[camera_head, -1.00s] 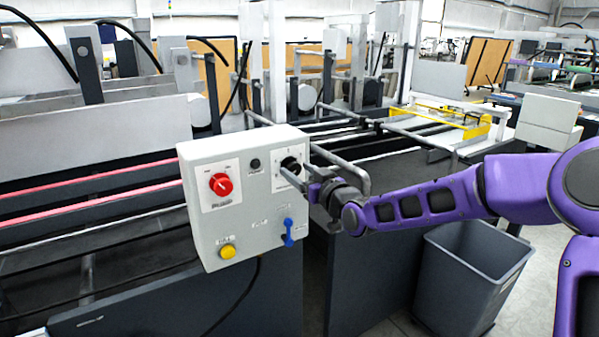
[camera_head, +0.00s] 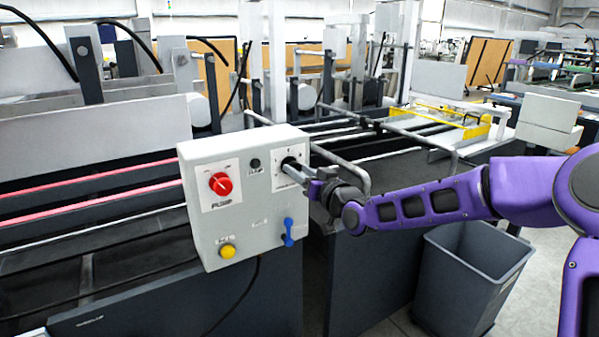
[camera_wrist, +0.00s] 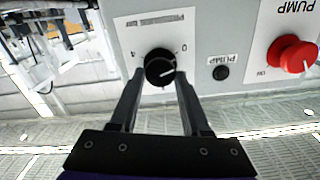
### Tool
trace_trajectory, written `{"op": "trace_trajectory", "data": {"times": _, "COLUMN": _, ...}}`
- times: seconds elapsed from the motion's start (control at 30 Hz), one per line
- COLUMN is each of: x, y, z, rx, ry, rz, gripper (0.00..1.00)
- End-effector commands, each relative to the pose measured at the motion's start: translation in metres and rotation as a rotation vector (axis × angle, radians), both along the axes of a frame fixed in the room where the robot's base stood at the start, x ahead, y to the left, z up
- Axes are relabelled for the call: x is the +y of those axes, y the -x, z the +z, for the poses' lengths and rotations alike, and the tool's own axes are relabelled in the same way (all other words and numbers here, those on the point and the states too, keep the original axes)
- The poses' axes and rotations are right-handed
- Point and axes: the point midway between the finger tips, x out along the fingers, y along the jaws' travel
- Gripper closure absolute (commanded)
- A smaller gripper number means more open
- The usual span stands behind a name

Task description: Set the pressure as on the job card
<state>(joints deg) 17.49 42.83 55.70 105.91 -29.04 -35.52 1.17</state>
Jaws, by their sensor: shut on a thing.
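The pressure knob (camera_wrist: 160,66) is round and black with a white pointer line. It sits on a white plate (camera_wrist: 152,28) lettered with pressure and bar, upside down in the wrist view, with a 0 and another figure beside the knob. The pointer line slants toward the right fingertip in that view; its exact reading is unclear. My gripper (camera_wrist: 161,78) is shut on the knob, one fingertip on each side. In the head view my gripper (camera_head: 303,172) reaches the grey control box (camera_head: 240,205) from the right and partly covers the knob. No job card is readable.
The box also carries a red pump knob (camera_head: 221,184), a small black pump button or lamp (camera_head: 255,164), a yellow button (camera_head: 227,251) and a blue lever (camera_head: 288,232). A bent metal rail (camera_head: 362,172) stands close to my gripper. A grey bin (camera_head: 470,280) stands below my arm.

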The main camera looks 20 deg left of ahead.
Motion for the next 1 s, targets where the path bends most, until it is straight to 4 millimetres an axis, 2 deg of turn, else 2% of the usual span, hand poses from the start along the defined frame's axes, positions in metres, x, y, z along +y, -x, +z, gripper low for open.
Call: {"op": "trace_trajectory", "data": {"times": 1.0, "x": -0.0027, "y": -0.0027, "z": -0.0038, "rx": 0.734, "ry": -0.628, "rz": -0.002, "gripper": 1.0}}
